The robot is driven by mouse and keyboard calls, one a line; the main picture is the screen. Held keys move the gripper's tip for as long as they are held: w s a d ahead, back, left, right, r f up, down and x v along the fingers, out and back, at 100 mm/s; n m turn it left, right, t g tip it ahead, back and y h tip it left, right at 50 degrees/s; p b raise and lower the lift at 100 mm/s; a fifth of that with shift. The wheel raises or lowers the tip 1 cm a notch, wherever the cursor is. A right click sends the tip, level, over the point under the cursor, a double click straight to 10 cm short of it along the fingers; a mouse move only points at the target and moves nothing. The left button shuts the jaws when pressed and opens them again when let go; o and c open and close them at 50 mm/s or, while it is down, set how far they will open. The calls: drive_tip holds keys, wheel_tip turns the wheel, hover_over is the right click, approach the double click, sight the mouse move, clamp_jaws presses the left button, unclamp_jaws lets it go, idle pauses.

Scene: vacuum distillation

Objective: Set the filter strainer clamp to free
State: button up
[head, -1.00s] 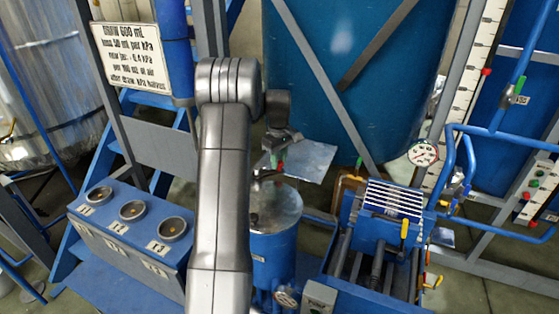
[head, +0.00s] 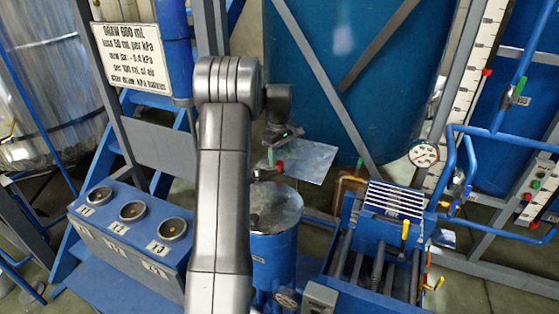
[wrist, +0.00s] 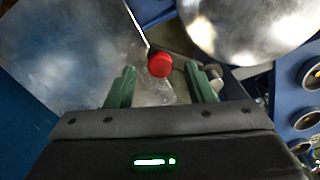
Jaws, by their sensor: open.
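A blue cylindrical vessel (head: 273,258) with a shiny metal top (head: 275,208) stands in the middle of the head view. A small red knob (head: 280,167) on a dark fitting shows above its back rim. I cannot tell for sure that this is the filter strainer clamp, or how it is set. My gripper (head: 273,156) is above and behind the vessel, partly hidden by my arm. In the wrist view my gripper (wrist: 161,70) is open, its green fingers apart. The red knob (wrist: 160,64) appears between and just beyond the fingertips; contact cannot be told.
A flat metal plate (head: 308,160) lies behind the knob. A blue box with several round cups (head: 132,211) is at left. A blue frame with a striped panel (head: 393,200) and yellow-handled levers is at right. A blue tank (head: 350,70) stands behind.

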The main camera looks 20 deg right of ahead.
sight(279, 163)
wheel_tip(279, 163, up, 12)
drive_tip(key=b, duration=0.1)
drive_tip(key=shift+f, duration=0.1)
idle(0.4)
wheel_tip(279, 163, down, 14)
drive_tip(key=shift+r+p, duration=0.15)
drive_tip(key=shift+p, duration=0.65)
drive_tip(key=shift+s, duration=0.1)
